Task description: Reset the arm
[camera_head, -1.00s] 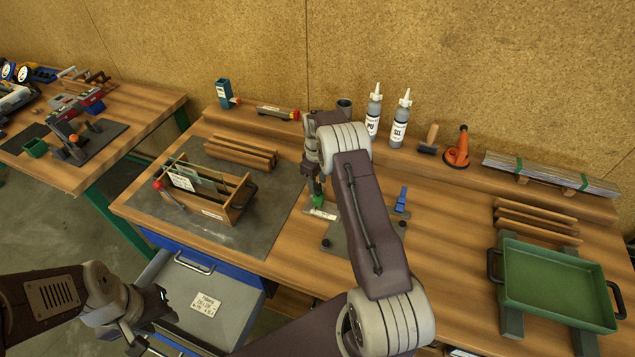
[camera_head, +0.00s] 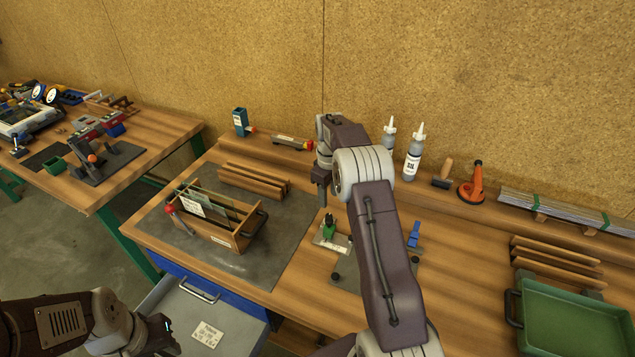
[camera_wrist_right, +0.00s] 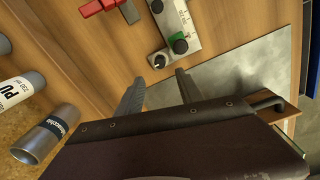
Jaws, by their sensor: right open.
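My right gripper (camera_head: 322,196) is above the workbench, just behind a small metal fixture with a green part (camera_head: 328,231). In the right wrist view the two fingers of my right gripper (camera_wrist_right: 158,90) are apart with nothing between them. The metal fixture with its green part (camera_wrist_right: 178,42) lies beyond the fingertips, apart from them. My left gripper (camera_head: 160,331) hangs low at the bottom left, in front of the open drawer (camera_head: 212,325); its fingers are too unclear to read.
A wooden box (camera_head: 233,243) holding glass panes stands on a grey mat (camera_head: 285,245). A blue clamp (camera_head: 414,235) is right of my right forearm. Bottles (camera_head: 413,155) stand on the rear shelf. A green tray (camera_head: 575,320) is at the right.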

